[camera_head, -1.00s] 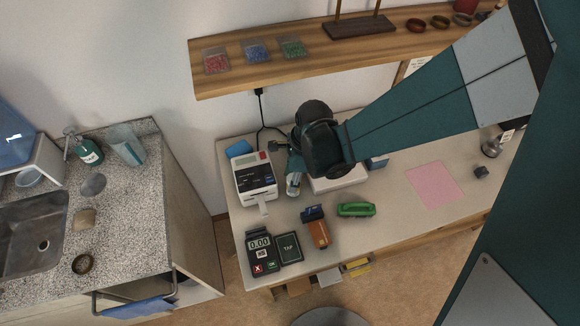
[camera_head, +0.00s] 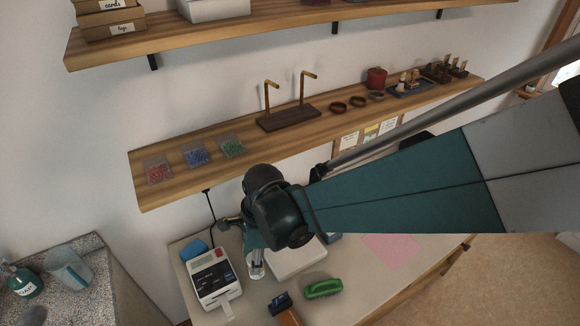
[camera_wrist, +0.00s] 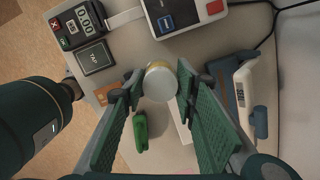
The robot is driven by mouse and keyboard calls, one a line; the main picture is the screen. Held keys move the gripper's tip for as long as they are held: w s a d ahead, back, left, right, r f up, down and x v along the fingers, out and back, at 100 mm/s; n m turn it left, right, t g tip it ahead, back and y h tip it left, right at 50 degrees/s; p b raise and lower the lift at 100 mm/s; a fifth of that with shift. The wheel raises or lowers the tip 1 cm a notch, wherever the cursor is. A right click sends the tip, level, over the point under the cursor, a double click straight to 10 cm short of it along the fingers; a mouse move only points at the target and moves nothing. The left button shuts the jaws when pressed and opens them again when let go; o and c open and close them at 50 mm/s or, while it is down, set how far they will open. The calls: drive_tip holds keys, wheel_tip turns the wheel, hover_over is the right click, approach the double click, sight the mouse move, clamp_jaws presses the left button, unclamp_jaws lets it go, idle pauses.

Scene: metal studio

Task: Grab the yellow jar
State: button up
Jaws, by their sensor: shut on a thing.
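The jar (camera_wrist: 158,84) shows in the wrist view with a pale round top and a yellowish rim. It sits between the two fingers of my gripper (camera_wrist: 160,80), which are shut on it. In the head view, the jar (camera_head: 256,268) looks like a small pale cylinder under my gripper (camera_head: 256,250), just right of the white card printer-like machine (camera_head: 213,277). The arm hides part of the gripper there. I cannot tell whether the jar touches the table.
A green stapler-like thing (camera_head: 323,288) and a pink sheet (camera_head: 391,250) lie on the table (camera_head: 360,302). A black payment terminal (camera_wrist: 80,24) shows in the wrist view. A wooden shelf (camera_head: 150,195) with bead boxes runs behind my arm.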

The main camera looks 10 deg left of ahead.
drive_tip(key=shift+r, duration=1.55)
